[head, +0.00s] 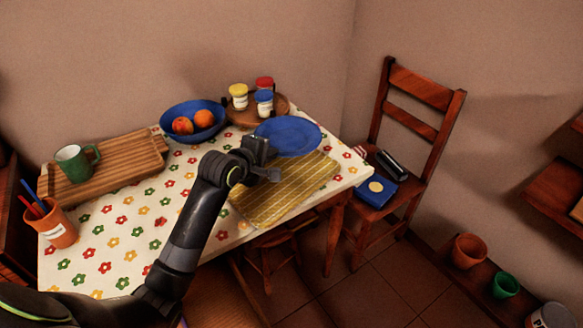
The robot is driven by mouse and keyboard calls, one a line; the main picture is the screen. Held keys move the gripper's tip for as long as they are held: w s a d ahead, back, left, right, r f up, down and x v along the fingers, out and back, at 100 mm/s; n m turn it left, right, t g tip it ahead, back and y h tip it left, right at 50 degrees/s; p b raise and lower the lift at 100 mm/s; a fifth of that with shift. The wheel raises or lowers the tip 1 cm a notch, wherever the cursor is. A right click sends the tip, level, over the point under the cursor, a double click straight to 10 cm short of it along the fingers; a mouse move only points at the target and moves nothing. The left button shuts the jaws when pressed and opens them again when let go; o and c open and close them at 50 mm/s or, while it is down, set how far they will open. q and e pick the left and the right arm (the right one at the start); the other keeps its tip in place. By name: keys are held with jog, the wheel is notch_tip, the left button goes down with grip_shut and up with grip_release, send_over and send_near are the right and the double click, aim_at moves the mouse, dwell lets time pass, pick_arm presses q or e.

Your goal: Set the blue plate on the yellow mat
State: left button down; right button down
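The blue plate (290,135) is near the table's far right corner, beside the wooden board with the jars. In the picture its near edge meets the far edge of the yellow mat (285,195); I cannot tell whether it overlaps the mat or is raised. The woven mat lies flat at the table's right front edge. My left gripper (267,162) is at the plate's near left side, above the mat's far left corner. Its fingers look apart, with nothing visible between them. My arm hides part of the mat's left side. My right gripper is not in view.
A blue bowl of fruit (193,122) and a round board (247,116) with jars stand behind. A ridged tray (115,165) with a green mug (75,163) and a clay pot (50,225) stand left. A chair (410,120) is right of the table.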

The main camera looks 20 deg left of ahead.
aim_at(273, 191)
pick_arm(q)
jog(key=f, duration=0.3)
jog(key=f+b, duration=0.1)
jog(key=f, duration=0.5)
jog(key=shift+d+f, duration=0.3)
jog(key=shift+d, duration=0.05)
jog(key=shift+f, duration=0.1)
jog(key=c, duration=1.9)
grip_release()
jog(key=shift+c, duration=0.2)
jog(key=shift+s+a+r, duration=0.1)
jog(key=shift+s+r, duration=0.1)
jog(key=shift+r, duration=0.05)
jog(key=p+v, duration=0.1)
jog(key=v, duration=0.9)
jog(key=shift+w+a, duration=0.1)
jog(key=shift+a, duration=0.05)
jog(key=shift+v, duration=0.85)
